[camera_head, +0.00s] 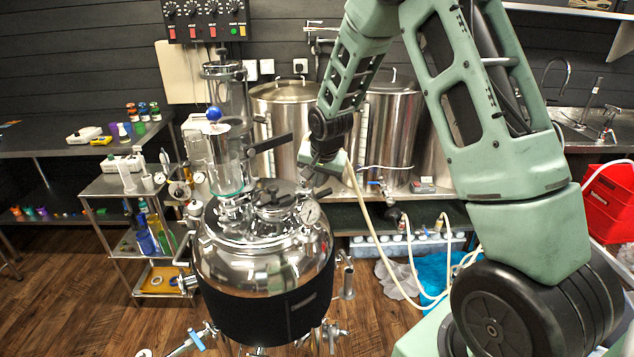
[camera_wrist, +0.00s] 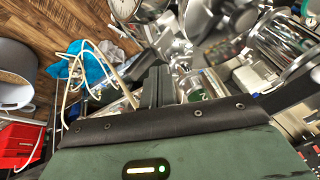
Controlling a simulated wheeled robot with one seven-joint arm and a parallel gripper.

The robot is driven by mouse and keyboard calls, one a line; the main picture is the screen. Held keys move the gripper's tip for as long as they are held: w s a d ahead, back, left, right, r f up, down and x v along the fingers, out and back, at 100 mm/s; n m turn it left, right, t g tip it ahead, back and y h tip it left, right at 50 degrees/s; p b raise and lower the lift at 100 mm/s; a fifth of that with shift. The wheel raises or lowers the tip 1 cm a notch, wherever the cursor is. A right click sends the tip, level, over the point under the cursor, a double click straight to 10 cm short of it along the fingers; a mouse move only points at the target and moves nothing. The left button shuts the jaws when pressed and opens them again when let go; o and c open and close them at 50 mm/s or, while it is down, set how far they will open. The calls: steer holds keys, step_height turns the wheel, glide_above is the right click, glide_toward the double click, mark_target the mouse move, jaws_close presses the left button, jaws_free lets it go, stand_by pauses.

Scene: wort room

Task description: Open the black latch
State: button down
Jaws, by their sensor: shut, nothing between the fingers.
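A black latch (camera_head: 272,143), a flat dark bar, sticks out to the right from the upper glass and metal column of the steel vessel (camera_head: 262,262). It slopes slightly upward to the right. My gripper (camera_head: 311,172) is to the right of the latch and a little lower in the head view, above the vessel's lid, apart from the latch. In the wrist view the dark fingers (camera_wrist: 158,82) are together with nothing between them. Shiny metal fittings fill the upper right of that view; I cannot clearly tell the latch among them.
A pressure gauge (camera_head: 310,212) stands on the lid near my gripper. Large steel tanks (camera_head: 285,115) stand behind. A small trolley (camera_head: 125,185) is at left, a red crate (camera_head: 610,205) at right. Loose hoses hang behind my arm.

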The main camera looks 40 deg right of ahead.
steer(key=shift+w+a+f+b, duration=0.35)
steer(key=shift+w+a, duration=0.1)
steer(key=shift+a, duration=0.2)
steer(key=shift+r, duration=0.2)
